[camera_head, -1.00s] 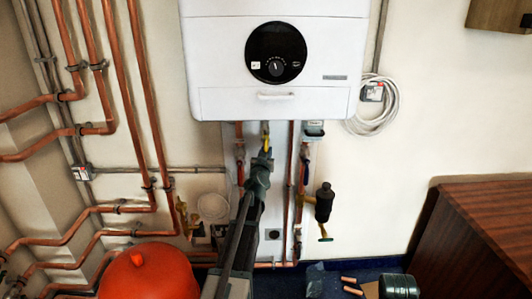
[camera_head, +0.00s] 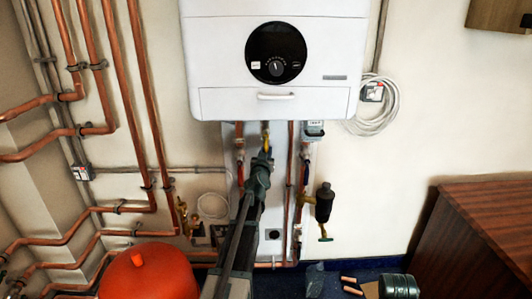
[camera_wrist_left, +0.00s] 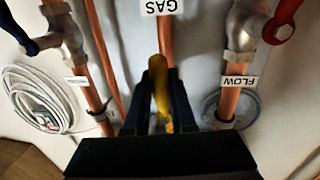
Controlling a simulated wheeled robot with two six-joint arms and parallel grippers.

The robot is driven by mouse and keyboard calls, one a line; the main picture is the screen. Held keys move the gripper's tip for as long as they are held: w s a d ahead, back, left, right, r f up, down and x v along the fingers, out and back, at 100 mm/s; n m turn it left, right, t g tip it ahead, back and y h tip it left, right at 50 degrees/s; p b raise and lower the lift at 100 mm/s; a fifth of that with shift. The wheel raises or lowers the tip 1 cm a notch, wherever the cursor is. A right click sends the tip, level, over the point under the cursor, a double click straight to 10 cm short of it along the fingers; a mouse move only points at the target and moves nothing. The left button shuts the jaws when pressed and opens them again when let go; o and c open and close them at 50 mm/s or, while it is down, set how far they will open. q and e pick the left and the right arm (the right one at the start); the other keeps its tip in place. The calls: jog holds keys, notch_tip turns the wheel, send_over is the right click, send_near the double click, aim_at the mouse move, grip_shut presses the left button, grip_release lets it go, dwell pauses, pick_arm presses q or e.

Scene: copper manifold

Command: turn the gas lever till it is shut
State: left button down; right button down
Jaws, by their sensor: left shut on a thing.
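The yellow gas lever (camera_head: 267,143) is on the middle copper pipe under the white boiler (camera_head: 225,60). In the left wrist view the lever (camera_wrist_left: 158,85) stands between the two dark fingers, below a label reading GAS (camera_wrist_left: 162,7). My left gripper (camera_head: 263,158) is shut on the lever, and its fingers (camera_wrist_left: 160,100) hide part of it. The valve body behind the fingers is mostly hidden. My right gripper is in neither view.
A red-handled valve (camera_wrist_left: 280,22) and a blue-handled valve (camera_wrist_left: 45,40) flank the lever closely. A dark filter (camera_head: 324,203) hangs at right. An orange tank (camera_head: 148,275) stands at lower left, and a wooden cabinet (camera_head: 475,235) at right.

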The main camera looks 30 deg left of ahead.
pick_arm(q)
jog(key=shift+a, duration=0.1)
dwell(0.5)
jog(key=s+a+r+m+g+y+p, duration=0.1)
jog(key=a+r+m+p, duration=0.1)
jog(key=m, duration=0.6)
jog(key=s+a+r+m+g+p, duration=0.1)
jog(key=s+a+r+m+p, duration=0.1)
jog(key=r+m+p, duration=0.2)
jog(key=m+p, duration=0.3)
jog(key=m, duration=0.1)
jog(key=shift+a+m+g+y, duration=0.3)
jog(key=shift+a+g+y, duration=0.05)
jog(key=shift+g+y, duration=0.05)
jog(key=shift+w, duration=0.1)
dwell(0.5)
jog(key=c, duration=0.8)
grip_release()
jog(key=shift+o, duration=0.2)
